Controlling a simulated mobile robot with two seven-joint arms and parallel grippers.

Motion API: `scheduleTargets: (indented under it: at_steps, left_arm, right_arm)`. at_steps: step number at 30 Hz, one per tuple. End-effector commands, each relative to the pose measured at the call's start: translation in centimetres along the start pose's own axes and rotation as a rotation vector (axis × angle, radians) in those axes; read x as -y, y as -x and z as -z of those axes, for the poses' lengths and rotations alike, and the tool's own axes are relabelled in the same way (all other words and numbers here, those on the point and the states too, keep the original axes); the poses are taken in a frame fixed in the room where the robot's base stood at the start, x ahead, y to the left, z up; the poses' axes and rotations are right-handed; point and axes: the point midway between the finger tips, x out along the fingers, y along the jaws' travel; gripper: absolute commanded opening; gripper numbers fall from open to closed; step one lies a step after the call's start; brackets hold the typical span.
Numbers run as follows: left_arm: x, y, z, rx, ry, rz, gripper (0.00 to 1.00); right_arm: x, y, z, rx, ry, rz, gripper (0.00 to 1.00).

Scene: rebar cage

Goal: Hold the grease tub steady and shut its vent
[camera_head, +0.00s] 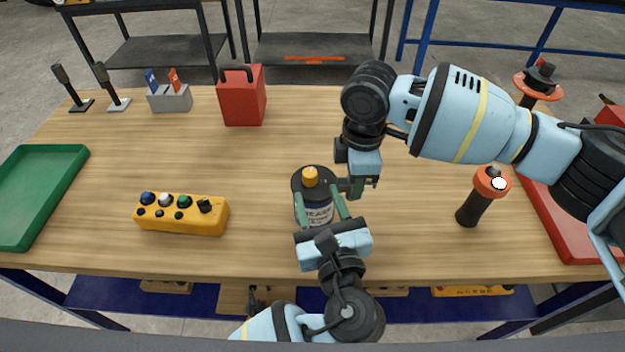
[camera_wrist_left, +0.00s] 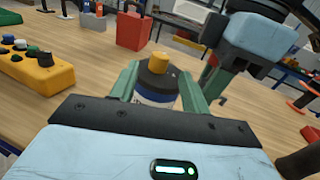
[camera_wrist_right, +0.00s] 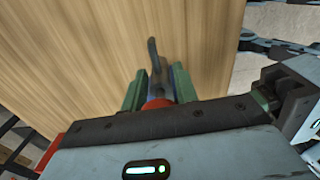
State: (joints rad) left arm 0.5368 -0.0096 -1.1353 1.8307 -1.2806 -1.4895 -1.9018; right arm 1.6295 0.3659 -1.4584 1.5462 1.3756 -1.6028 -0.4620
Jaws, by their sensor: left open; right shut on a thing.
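The grease tub (camera_head: 318,214) is a dark round tub with a pale label and a yellow cap (camera_head: 310,177) on top. It stands upright on the table and also shows in the left wrist view (camera_wrist_left: 156,84). My left gripper (camera_head: 319,200) is open, with a finger on each side of the tub; I cannot tell whether they touch it. My right gripper (camera_head: 357,188) is beside the tub's right side, fingers down. In the right wrist view it is shut on a small red and dark thing (camera_wrist_right: 157,103), mostly hidden; I cannot tell what it is.
A yellow button box (camera_head: 181,213) and green tray (camera_head: 40,190) are left. A red can (camera_head: 243,97) stands behind. A dark tool with an orange collar (camera_head: 475,204) stands right, before a red tray (camera_head: 570,225). The table between is clear.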

Motion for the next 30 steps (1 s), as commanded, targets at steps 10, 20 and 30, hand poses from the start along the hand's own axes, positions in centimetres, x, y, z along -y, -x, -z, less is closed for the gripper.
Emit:
scheduleTargets:
  at_steps: [10, 20, 30]
  left_arm:
    - [0.0, 4.8, 0.0, 0.0, 0.001, 0.0, 0.47]
    - [0.0, 5.3, -0.1, 0.001, 0.0, 0.0, 0.47]
    - [2.1, 4.6, 0.0, 0.054, -0.053, 0.144, 0.47]
  right_arm:
    - [0.0, 0.0, 0.0, -0.001, 0.001, 0.0, 0.0]
    - [0.0, 0.0, 0.0, -0.001, 0.001, 0.0, 0.0]
    - [0.0, 0.0, 0.0, -0.001, 0.001, 0.0, 0.0]
